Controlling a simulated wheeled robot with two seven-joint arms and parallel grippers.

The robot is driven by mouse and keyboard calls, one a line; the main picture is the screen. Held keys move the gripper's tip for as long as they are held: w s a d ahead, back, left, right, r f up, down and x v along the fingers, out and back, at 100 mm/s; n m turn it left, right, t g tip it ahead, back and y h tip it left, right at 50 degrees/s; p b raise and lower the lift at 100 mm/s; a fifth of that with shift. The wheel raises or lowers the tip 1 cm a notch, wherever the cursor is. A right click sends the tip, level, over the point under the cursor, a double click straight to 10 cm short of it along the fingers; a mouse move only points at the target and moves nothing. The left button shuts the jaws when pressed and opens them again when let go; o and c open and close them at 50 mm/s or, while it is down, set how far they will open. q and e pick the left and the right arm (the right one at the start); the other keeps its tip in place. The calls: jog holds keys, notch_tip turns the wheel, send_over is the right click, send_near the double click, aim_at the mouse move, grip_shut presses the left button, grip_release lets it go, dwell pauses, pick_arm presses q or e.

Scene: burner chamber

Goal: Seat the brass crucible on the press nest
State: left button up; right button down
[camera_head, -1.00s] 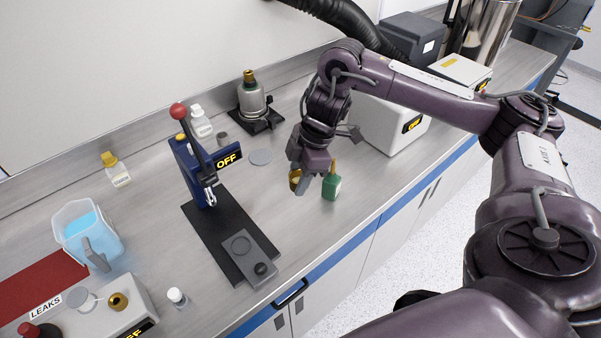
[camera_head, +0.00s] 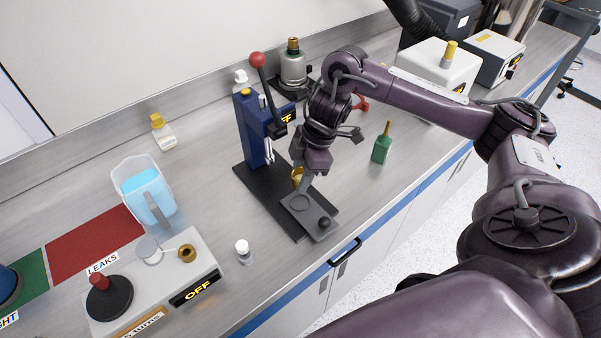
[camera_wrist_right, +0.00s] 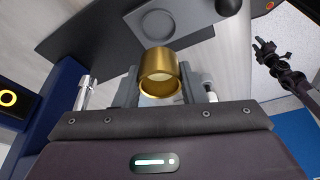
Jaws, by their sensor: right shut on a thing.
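The brass crucible (camera_wrist_right: 160,72) is an open gold-coloured cup between the two fingers of my right gripper (camera_wrist_right: 157,88) in the right wrist view. In the head view my right gripper (camera_head: 304,181) is shut on the crucible (camera_head: 297,174), at the rear edge of the press nest. The press nest is a grey plate (camera_head: 318,220) with a shallow round recess and a dark knob, on the black base of the blue press (camera_head: 252,135). It also shows in the wrist view (camera_wrist_right: 185,30). The crucible is apart from the recess. My left gripper (camera_wrist_right: 268,52) shows small in the wrist view; its opening is unclear.
The press's red-knobbed lever (camera_head: 257,62) rises left of my right arm. A green bottle (camera_head: 381,149) stands to the right. A small white bottle (camera_head: 243,251) and the leak-test box (camera_head: 205,262) are at the front left. A beaker of blue liquid (camera_head: 140,190) stands behind that box.

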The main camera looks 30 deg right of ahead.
jog(key=shift+a, duration=0.15)
jog(key=shift+a+f, duration=0.1)
jog(key=shift+f, duration=0.45)
notch_tip(320, 180, down, 2)
jog(key=shift+f+b, duration=0.25)
jog(key=shift+b, duration=0.6)
jog(key=shift+f+b, duration=0.55)
jog(key=shift+f, duration=0.5)
pick_arm(q)
jog(key=f, duration=0.1)
jog(key=a+f, duration=0.1)
jog(key=shift+w+a+f, duration=0.1)
jog(key=shift+a+f, duration=0.05)
jog(key=shift+f, duration=0.25)
jog(key=shift+a+r+p, duration=0.2)
jog(key=shift+r+p, duration=0.1)
jog(key=shift+r+p, duration=0.3)
jog(key=shift+f, duration=0.25)
pick_arm(e)
jog(key=shift+f, duration=0.4)
